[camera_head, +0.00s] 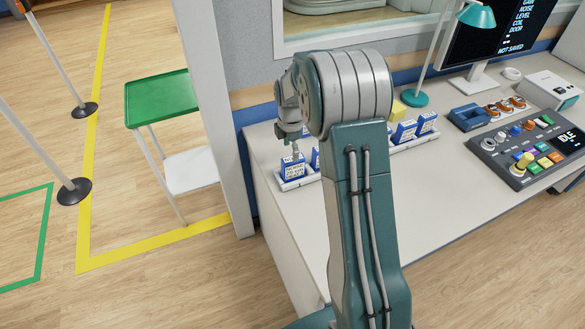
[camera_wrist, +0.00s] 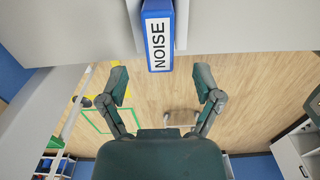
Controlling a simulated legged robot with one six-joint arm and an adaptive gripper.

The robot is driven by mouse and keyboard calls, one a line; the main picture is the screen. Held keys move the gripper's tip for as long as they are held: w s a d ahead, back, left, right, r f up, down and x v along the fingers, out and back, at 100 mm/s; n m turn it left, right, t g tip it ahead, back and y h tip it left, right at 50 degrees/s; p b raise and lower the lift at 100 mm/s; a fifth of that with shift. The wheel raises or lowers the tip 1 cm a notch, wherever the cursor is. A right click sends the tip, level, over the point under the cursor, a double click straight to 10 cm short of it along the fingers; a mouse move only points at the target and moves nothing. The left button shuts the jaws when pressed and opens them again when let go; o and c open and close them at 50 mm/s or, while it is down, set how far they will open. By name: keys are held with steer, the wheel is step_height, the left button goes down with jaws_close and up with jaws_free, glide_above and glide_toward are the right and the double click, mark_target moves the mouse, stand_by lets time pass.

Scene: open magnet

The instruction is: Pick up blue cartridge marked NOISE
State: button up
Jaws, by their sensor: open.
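The blue cartridge marked NOISE (camera_wrist: 158,38) shows at the top middle of the wrist view, its white label facing me. It lies beyond my open fingertips, centred between them and apart from both. My gripper (camera_wrist: 162,84) is empty. In the head view my gripper (camera_head: 294,150) is just above the leftmost blue cartridge (camera_head: 292,168), which stands in a white holder at the left end of the bench. Its label is too small to read there. My arm hides part of the row.
More blue cartridges (camera_head: 404,131) stand in the holder to the right of my arm. A yellow block (camera_head: 397,110), a teal lamp (camera_head: 415,98) and a control panel (camera_head: 528,150) are on the white bench (camera_head: 420,205). A green-topped stand (camera_head: 163,97) is left of the wall post.

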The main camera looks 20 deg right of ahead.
mark_target(292, 164)
step_height(292, 164, down, 6)
steer(key=shift+d+f, duration=0.15)
steer(key=shift+f, duration=0.1)
jaws_close()
